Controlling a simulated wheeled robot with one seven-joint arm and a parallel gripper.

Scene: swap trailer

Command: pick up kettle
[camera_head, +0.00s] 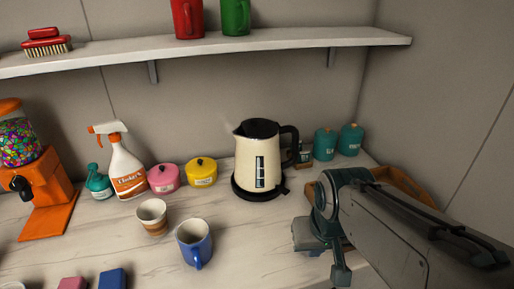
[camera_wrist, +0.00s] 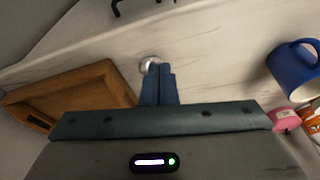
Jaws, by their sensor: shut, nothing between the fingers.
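The kettle (camera_head: 258,158) is cream with a black lid, black handle on its right and a dark water window. It stands upright on its black base on the counter, below the shelf. My gripper (camera_wrist: 159,78) shows in the wrist view with its two blue-grey fingers together and nothing between them. In the head view my gripper is over the counter to the right of and nearer than the kettle, apart from it. I cannot make out the kettle in the wrist view.
A blue mug (camera_head: 195,243) and a striped cup (camera_head: 152,216) stand left of the kettle. Yellow (camera_head: 201,173) and pink (camera_head: 163,179) pots and a spray bottle (camera_head: 125,170) are behind them. Teal canisters (camera_head: 325,145) stand right. A wooden tray (camera_wrist: 80,103) lies near my gripper. The shelf (camera_head: 220,48) hangs above.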

